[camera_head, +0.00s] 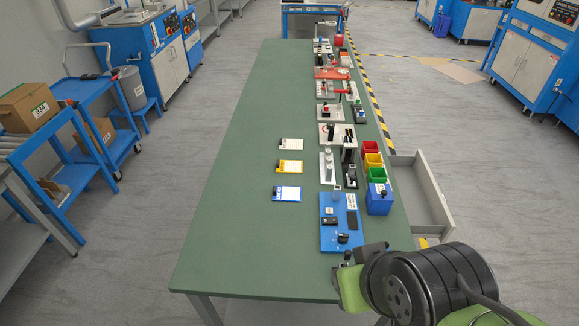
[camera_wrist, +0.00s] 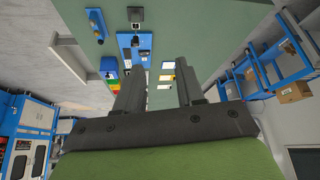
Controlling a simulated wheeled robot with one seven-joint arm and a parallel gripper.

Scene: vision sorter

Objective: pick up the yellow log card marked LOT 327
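The yellow log card (camera_head: 289,168) lies flat on the green table, left of the row of devices, in the head view. It sits between a white card (camera_head: 291,145) behind it and a blue-edged card (camera_head: 287,194) in front. Lettering on the cards is too small to read. The yellow card also shows small in the wrist view (camera_wrist: 167,77), seen between my fingers. My gripper (camera_wrist: 161,67) is open and empty, its two dark fingers apart. It is well away from the cards. In the head view my arm is at the lower right, by the table's near right corner.
A blue panel (camera_head: 331,235) with dark parts lies in front of the cards, to the right. Red, yellow, green and blue bins (camera_head: 379,199) line the right edge beside an open drawer (camera_head: 421,190). Several devices run along the table's right side. The left half of the table is clear.

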